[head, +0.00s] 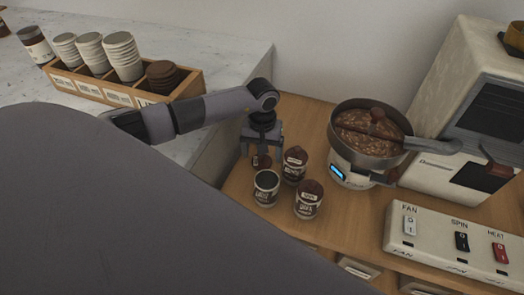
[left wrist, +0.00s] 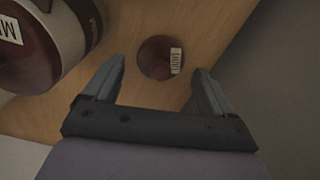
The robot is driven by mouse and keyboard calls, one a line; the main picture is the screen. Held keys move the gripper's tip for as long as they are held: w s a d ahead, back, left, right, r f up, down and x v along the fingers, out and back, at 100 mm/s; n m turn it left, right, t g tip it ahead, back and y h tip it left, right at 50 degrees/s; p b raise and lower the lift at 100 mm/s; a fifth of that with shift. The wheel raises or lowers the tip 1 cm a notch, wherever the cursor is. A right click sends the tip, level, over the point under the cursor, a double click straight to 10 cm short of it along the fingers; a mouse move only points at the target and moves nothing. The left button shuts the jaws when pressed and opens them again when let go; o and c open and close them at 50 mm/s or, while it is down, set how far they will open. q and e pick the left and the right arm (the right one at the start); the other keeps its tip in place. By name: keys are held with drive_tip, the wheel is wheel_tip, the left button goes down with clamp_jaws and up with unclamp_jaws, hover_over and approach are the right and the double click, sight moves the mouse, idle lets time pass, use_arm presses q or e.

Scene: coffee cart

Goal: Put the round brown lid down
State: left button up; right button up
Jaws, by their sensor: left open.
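The round brown lid (left wrist: 157,60) with a small white label shows in the left wrist view, just beyond my left fingertips and over the wooden counter. In the head view the lid (head: 262,161) is small and just below my left gripper (head: 262,148). That gripper points down with its fingers apart, and it also shows open in the left wrist view (left wrist: 160,78). The lid looks flat on the wood; whether a finger touches it I cannot tell. My right gripper is not in view.
Two brown-topped cups (head: 294,166) (head: 307,200) and one dark-topped cup (head: 266,188) stand close by. A pan of beans (head: 367,152) is to the right, beside a switch panel (head: 440,238). A wooden cup rack (head: 190,84) sits on the marble top.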

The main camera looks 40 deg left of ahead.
use_arm(q)
wheel_tip(320, 180, up, 11)
drive_tip(key=p, duration=0.3)
drive_tip(key=shift+p, duration=0.35)
